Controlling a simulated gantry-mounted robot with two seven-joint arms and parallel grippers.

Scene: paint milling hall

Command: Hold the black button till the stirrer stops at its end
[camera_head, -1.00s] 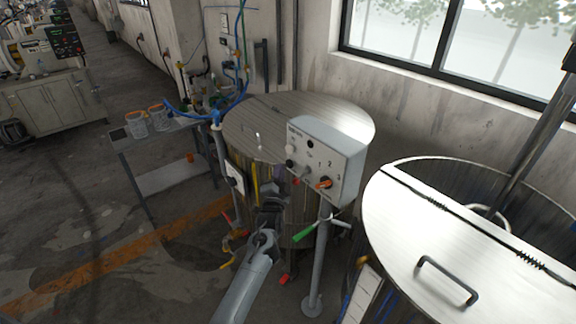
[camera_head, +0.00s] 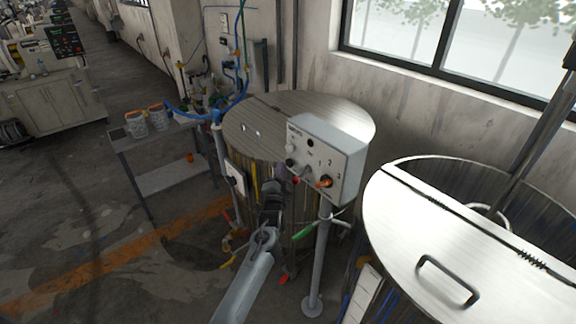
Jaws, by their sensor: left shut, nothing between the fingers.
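A grey control box (camera_head: 345,170) stands on a post in front of a steel vessel (camera_head: 262,112). Its face carries a black button (camera_head: 289,162) at the lower left, a white button (camera_head: 290,148) above it, another dark round control (camera_head: 310,143), and an orange-handled switch (camera_head: 324,182). My left gripper (camera_head: 281,174) is shut and empty, its tips at the box's lower left, just below the black button. I cannot tell whether they touch it. A dark shaft (camera_head: 545,120), perhaps the stirrer's, slants into the right vessel; its lower end is hidden. My right gripper is not in view.
The right vessel's half lid (camera_head: 425,225) with a bar handle is close to the box on the right. Floor at lower left is clear.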

